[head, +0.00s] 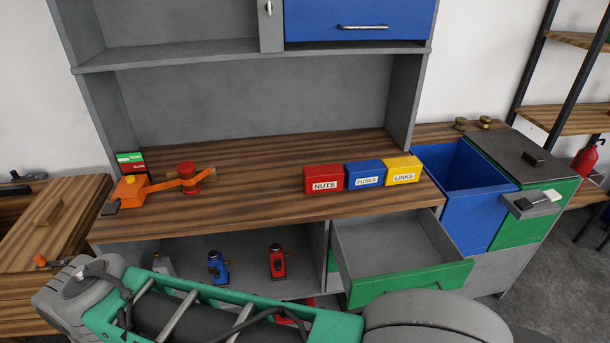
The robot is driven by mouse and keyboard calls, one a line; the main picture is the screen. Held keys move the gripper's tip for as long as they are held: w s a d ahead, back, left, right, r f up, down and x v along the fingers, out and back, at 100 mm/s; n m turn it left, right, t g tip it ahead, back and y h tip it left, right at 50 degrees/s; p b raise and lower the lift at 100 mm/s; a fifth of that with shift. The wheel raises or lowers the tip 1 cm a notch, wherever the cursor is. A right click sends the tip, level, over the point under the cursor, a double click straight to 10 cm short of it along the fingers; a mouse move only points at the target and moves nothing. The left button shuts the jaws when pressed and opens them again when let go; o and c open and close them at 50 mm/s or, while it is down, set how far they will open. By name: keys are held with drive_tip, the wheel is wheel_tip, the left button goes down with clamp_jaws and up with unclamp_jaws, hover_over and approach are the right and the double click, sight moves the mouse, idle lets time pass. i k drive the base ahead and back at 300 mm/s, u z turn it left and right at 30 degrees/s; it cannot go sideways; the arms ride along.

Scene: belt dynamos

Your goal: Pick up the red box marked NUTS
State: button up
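The red box marked NUTS (323,178) stands on the wooden counter (270,205), at the left end of a row of three boxes. The blue box marked FUSES (364,173) is close at its right, and the yellow box marked LINKS (402,169) is at the right end. The white label on the red box faces me. Part of my green and grey arm crosses the bottom of the head view, below and in front of the counter. My gripper is not in view.
An open, empty drawer (400,255) with a green front juts out below the boxes. An orange tool with a red round part (187,177) lies on the counter's left. Blue (217,266) and red (277,262) devices stand on the shelf below. A blue bin (462,190) is at right.

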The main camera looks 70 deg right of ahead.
sight(326, 178)
drive_tip(key=z, duration=0.45)
drive_tip(key=i, duration=0.95)
drive_tip(key=z, duration=0.65)
